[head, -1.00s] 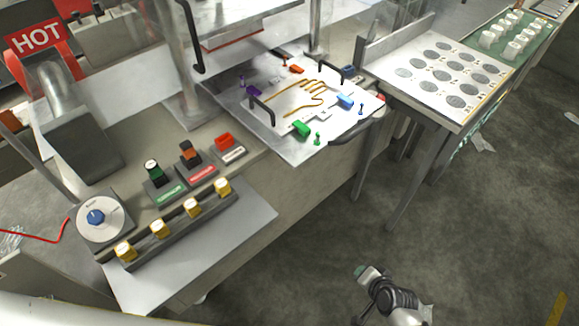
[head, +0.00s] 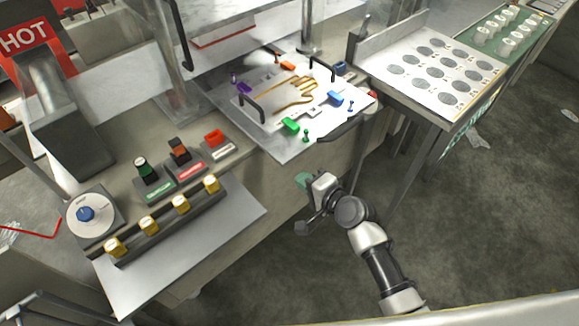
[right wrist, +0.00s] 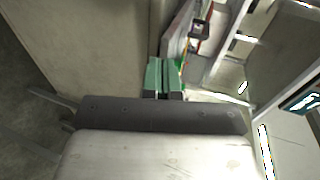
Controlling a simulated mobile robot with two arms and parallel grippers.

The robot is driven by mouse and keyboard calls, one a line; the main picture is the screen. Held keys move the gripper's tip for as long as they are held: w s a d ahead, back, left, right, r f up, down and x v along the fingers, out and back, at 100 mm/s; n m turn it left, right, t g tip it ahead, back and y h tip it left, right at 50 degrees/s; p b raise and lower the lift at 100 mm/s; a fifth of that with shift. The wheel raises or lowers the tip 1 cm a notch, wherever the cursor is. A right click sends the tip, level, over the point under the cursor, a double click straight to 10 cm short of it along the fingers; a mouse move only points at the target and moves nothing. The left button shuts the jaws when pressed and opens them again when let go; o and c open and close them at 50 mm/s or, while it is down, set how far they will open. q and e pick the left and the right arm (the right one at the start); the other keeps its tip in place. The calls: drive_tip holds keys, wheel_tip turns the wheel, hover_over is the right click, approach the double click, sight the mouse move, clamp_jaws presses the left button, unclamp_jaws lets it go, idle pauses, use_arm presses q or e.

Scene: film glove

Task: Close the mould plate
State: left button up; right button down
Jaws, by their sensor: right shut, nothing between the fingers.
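The mould plate (head: 265,134) lies on the bench under the press, with a gold hand-shaped outline (head: 297,97) on its face. It has two black handles, a left one (head: 250,103) and a right one (head: 322,68). Coloured clamps sit around it: purple (head: 243,88), orange (head: 287,65), green (head: 291,126) and blue (head: 335,98). My right gripper (head: 303,181) is in front of the bench, below the plate's near edge and apart from it. Its green fingertips (right wrist: 163,76) are together and empty in the right wrist view. My left gripper is not in view.
A dark curved bar (head: 341,128) juts from the plate's front right. A table with grey discs (head: 440,98) stands right. The floor in front is open.

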sight(283, 165)
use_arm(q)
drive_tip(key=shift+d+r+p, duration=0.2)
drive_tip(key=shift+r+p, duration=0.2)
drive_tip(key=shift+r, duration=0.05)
use_arm(e)
drive_tip(key=shift+r+x, duration=0.15)
drive_tip(key=shift+x, duration=0.75)
drive_tip(key=shift+r+x, duration=0.2)
drive_tip(key=shift+x, duration=0.7)
drive_tip(key=shift+r+x, duration=0.15)
drive_tip(key=shift+x, duration=0.75)
drive_tip(key=shift+w+a, duration=0.1)
